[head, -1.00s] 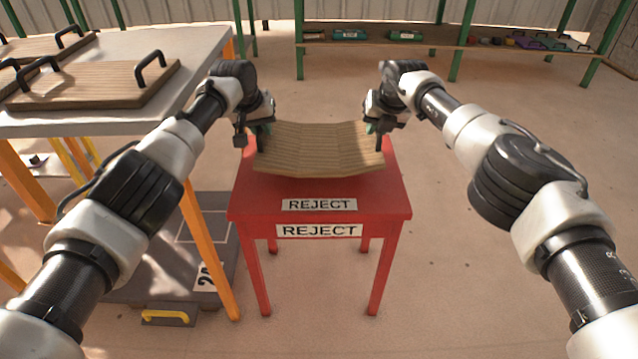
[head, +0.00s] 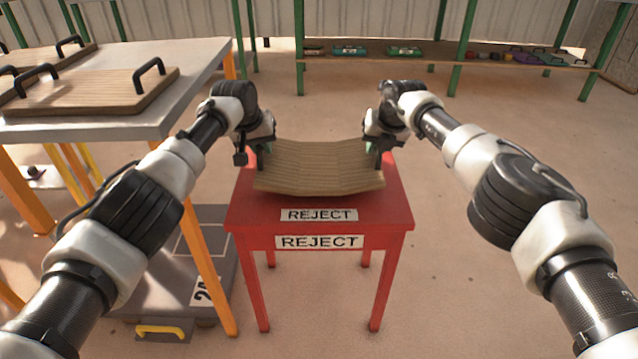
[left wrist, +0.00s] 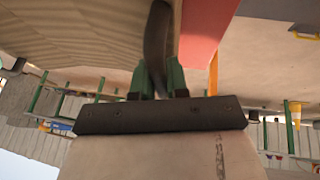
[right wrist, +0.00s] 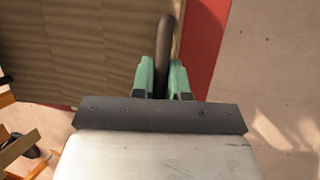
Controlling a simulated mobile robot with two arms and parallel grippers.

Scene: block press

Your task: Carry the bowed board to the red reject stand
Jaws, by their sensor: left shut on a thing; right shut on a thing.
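The bowed board (head: 318,170) is a wooden plank whose two ends curve up and whose middle sags. It is over the top of the red reject stand (head: 250,213), which bears two REJECT labels. I cannot tell whether its middle touches the top. My left gripper (head: 262,152) is shut on the dark handle at the board's left end; its green fingers pinch that handle (left wrist: 157,45) in the left wrist view. My right gripper (head: 379,150) is shut on the right-end handle, which shows between green fingers in the right wrist view (right wrist: 164,45).
A grey-topped table (head: 190,90) with orange legs stands at the left and holds several handled boards (head: 100,95). A grey platform (head: 170,292) with a yellow handle lies low beside the stand. A green-posted shelf (head: 480,60) is at the back. The floor right of the stand is clear.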

